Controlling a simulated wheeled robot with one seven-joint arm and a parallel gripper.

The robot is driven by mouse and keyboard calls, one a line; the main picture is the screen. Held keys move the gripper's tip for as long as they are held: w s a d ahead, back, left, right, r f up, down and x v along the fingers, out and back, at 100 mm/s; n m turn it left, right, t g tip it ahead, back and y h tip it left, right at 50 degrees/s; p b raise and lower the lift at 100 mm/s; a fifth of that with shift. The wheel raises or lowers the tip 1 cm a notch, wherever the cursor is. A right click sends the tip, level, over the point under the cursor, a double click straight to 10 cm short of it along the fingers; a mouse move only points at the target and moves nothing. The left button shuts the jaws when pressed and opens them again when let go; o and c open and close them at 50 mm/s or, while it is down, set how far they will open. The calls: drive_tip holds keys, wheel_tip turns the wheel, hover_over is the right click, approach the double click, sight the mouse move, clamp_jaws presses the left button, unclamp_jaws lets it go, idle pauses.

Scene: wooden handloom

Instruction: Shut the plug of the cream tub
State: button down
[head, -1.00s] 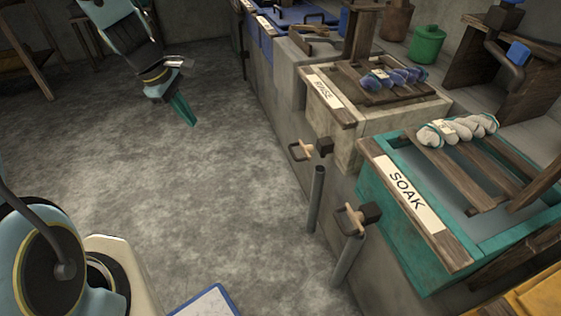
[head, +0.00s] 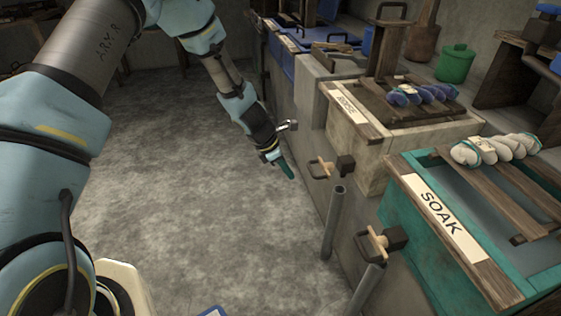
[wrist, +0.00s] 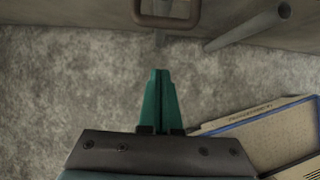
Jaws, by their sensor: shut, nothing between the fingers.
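The cream tub (head: 357,150), labelled as the rinse tub, stands against the wall right of centre in the head view. Its plug (head: 322,168) sticks out below its front, with a pale wooden peg, a loop handle and a dark block. A brown loop at the top of the wrist view (wrist: 166,20), cut by the frame edge, looks like the plug's handle. My gripper (head: 289,171) has its teal fingers together and empty, pointing down just left of the plug and apart from it. The fingers also show in the wrist view (wrist: 160,78), below the loop.
The teal soak tub (head: 410,222) stands nearer, with its own plug (head: 378,243). A grey pipe (head: 333,225) rises between the plugs and shows at upper right in the wrist view (wrist: 250,29). A blue-edged board (wrist: 262,113) lies low. The floor (head: 190,190) at left is clear.

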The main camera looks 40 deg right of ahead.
drive_tip(key=shift+s+d+r+p, duration=0.1)
drive_tip(key=shift+s+d+p, duration=0.25)
drive_tip(key=shift+d, duration=0.6)
drive_tip(key=shift+s+d+r+p, duration=0.15)
drive_tip(key=shift+s+d, duration=0.25)
drive_tip(key=shift+d, duration=0.55)
drive_tip(key=d+p, duration=0.1)
drive_tip(key=s+d+p, duration=0.1)
drive_tip(key=d, duration=0.1)
drive_tip(key=shift+s+d+r, duration=0.1)
drive_tip(key=shift+s+d, duration=0.05)
